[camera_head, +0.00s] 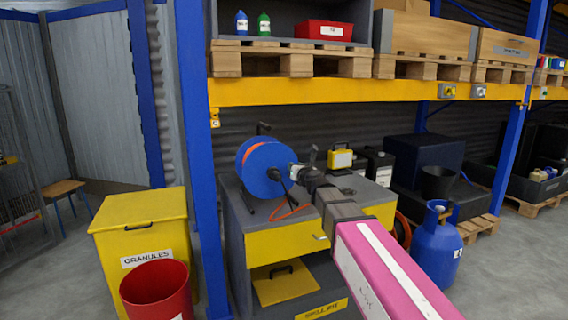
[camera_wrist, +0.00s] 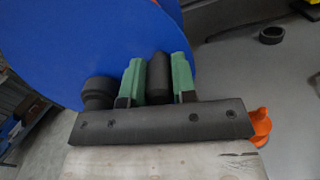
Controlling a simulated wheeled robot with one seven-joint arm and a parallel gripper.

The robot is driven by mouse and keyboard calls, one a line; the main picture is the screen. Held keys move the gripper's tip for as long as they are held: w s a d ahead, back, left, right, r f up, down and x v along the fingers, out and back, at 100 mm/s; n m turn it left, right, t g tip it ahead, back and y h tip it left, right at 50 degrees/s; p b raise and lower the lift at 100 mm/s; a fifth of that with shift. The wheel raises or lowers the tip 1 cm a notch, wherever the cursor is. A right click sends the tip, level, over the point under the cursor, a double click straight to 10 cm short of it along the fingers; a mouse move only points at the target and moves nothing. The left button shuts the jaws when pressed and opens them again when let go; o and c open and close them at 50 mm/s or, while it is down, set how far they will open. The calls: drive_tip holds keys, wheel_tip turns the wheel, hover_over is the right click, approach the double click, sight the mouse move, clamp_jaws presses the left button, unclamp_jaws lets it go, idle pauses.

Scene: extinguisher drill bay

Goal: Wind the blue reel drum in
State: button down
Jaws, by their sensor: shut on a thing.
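The blue reel drum (camera_head: 261,175) stands on the grey-topped bench, with orange hose wound behind its blue face. In the wrist view the blue drum face (camera_wrist: 90,35) fills the upper left. My gripper (camera_head: 295,173) is at the right side of the drum. In the wrist view its green fingers (camera_wrist: 158,76) are closed on both sides of a black crank handle (camera_wrist: 158,70). A black round hub (camera_wrist: 99,92) sits to the left of the fingers. The handle's base is hidden.
A yellow granules bin (camera_head: 140,225), a red bucket (camera_head: 158,290) and a blue gas cylinder (camera_head: 437,250) stand on the floor.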

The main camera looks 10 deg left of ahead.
sight(289, 181)
drive_tip(key=shift+s+a+f+m, duration=0.1)
drive_tip(key=shift+a+f+m, duration=0.1)
drive_tip(key=shift+f+m, duration=1.15)
drive_tip(key=shift+s+a+f+m, duration=0.15)
drive_tip(key=shift+f+m, duration=0.85)
drive_tip(key=shift+m, duration=0.7)
drive_tip(key=shift+s+a+f+m, duration=0.1)
drive_tip(key=shift+a+f+m, duration=0.1)
drive_tip(key=shift+f+m, duration=1.15)
drive_tip(key=shift+r, duration=0.15)
drive_tip(key=c, duration=0.9)
unclamp_jaws()
drive_tip(key=shift+s+m, duration=0.15)
drive_tip(key=shift+m, duration=0.15)
drive_tip(key=v, duration=1)
drive_tip(key=shift+s+d, duration=0.2)
drive_tip(key=shift+d, duration=0.05)
